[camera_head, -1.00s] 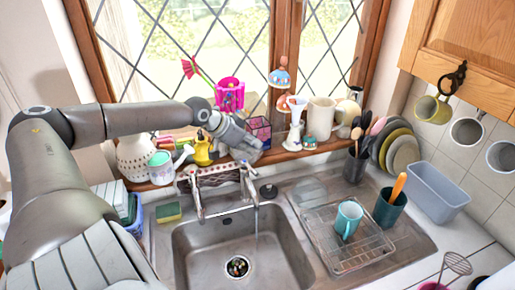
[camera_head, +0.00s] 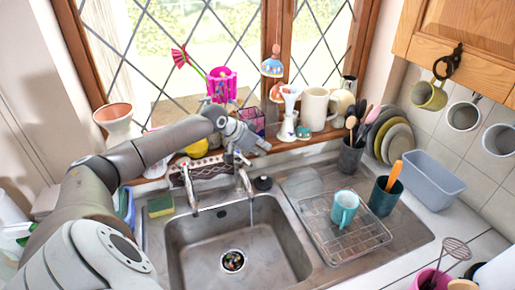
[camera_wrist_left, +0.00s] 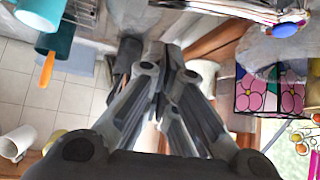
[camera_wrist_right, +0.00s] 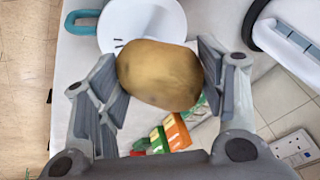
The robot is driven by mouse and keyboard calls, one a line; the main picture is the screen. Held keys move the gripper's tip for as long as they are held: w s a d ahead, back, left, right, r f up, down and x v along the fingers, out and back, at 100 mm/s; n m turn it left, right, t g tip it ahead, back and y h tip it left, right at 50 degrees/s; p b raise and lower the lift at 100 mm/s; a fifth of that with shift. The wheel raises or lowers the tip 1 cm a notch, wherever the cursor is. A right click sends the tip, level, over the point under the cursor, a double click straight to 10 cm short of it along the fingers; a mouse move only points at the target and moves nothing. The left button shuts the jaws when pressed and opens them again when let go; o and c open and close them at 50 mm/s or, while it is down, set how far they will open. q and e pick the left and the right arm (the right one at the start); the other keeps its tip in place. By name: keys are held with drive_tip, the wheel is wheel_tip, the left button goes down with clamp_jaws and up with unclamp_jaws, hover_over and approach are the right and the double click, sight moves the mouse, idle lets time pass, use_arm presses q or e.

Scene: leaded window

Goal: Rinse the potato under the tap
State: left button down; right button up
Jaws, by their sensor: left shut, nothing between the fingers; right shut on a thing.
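The potato (camera_wrist_right: 160,73) is brown and oval, held between the fingers of my right gripper (camera_wrist_right: 160,90) in the right wrist view. It is not visible in the head view. The tap (camera_head: 243,178) stands behind the steel sink (camera_head: 190,262), and a thin stream of water (camera_head: 252,212) runs from its right spout into the basin. My left gripper (camera_head: 252,142) is shut and empty, above and behind the tap near the windowsill. Its closed fingers also show in the left wrist view (camera_wrist_left: 160,62). Whether it touches the tap cannot be told.
A wire rack (camera_head: 345,238) with a teal mug (camera_head: 344,208) stands right of the basin. A dark green cup (camera_head: 386,195) stands beside it. A sponge (camera_head: 160,206) lies left of the tap. Ornaments and jugs (camera_head: 315,108) crowd the sill. The basin is clear except for its drain.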

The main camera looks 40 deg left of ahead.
sight(244, 160)
drive_tip(key=shift+w+f, duration=0.2)
drive_tip(key=shift+f, duration=0.05)
drive_tip(key=shift+s, duration=0.35)
use_arm(q)
drive_tip(key=s, duration=0.1)
drive_tip(key=s+a, duration=0.1)
drive_tip(key=s, duration=0.1)
drive_tip(key=shift+s+f, duration=0.15)
drive_tip(key=shift+s, duration=0.15)
use_arm(e)
drive_tip(key=shift+w, duration=0.1)
use_arm(q)
drive_tip(key=shift+w, duration=0.1)
use_arm(e)
drive_tip(key=shift+w, duration=0.1)
use_arm(q)
drive_tip(key=shift+b, duration=0.3)
